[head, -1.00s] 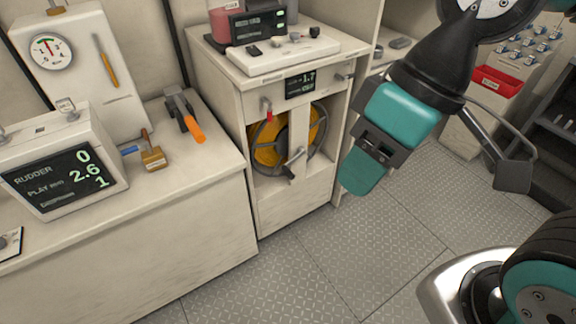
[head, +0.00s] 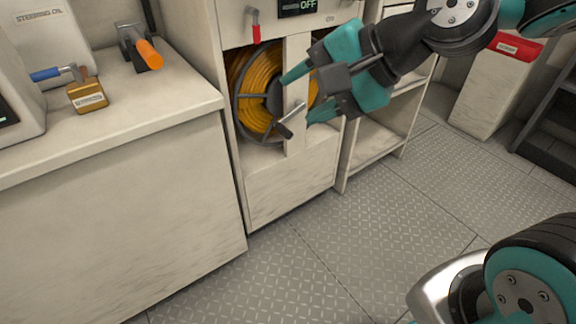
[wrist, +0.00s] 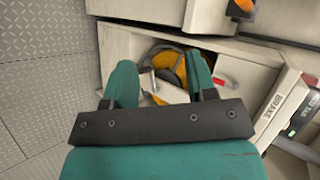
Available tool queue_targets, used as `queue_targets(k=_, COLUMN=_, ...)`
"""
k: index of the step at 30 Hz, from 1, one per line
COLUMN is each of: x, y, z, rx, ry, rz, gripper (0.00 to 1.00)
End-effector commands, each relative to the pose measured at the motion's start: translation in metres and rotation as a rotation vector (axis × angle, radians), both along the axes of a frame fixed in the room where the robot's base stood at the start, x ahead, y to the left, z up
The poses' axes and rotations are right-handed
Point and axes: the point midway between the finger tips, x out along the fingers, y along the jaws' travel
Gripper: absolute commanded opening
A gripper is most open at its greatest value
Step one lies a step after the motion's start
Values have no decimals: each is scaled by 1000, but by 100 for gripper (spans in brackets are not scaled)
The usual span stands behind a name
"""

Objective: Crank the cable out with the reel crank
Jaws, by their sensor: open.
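The cable reel (head: 257,88), wound with yellow-orange cable, sits in an open bay of the white cabinet behind a pale upright post. Its crank (head: 290,122) shows as a dark arm with a grey grip in front of the post. My gripper (head: 297,98) is open and empty in front of the reel, fingers pointing at the crank area. The lower finger looks close to the crank grip; I cannot tell if they touch. In the wrist view the reel (wrist: 172,64) appears between the spread fingers, partly hidden. A red lever (head: 255,26) hangs above the bay.
A display (head: 303,6) above the bay reads OFF. In the wrist view a label (wrist: 272,105) reads BRAKE. Open shelving (head: 378,140) stands right of the bay. The plated floor is clear.

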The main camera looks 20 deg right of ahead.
Motion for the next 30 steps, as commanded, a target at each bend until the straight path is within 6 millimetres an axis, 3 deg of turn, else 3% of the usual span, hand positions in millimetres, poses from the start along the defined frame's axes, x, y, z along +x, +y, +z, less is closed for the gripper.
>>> queue_targets(k=1, x=8, y=-3, z=-41, rx=60, ry=14, rz=-71, gripper=52)
queue_targets(k=11, x=55, y=-31, z=-146, rx=551, ry=117, rz=-507, gripper=52)
queue_targets(k=18, x=82, y=-64, z=-218, rx=960, ry=189, rz=-749, gripper=52)
queue_targets(k=24, x=95, y=-91, z=-259, rx=1263, ry=236, rz=-866, gripper=52)
queue_targets(k=30, x=100, y=-105, z=-273, rx=1421, ry=262, rz=-909, gripper=52)
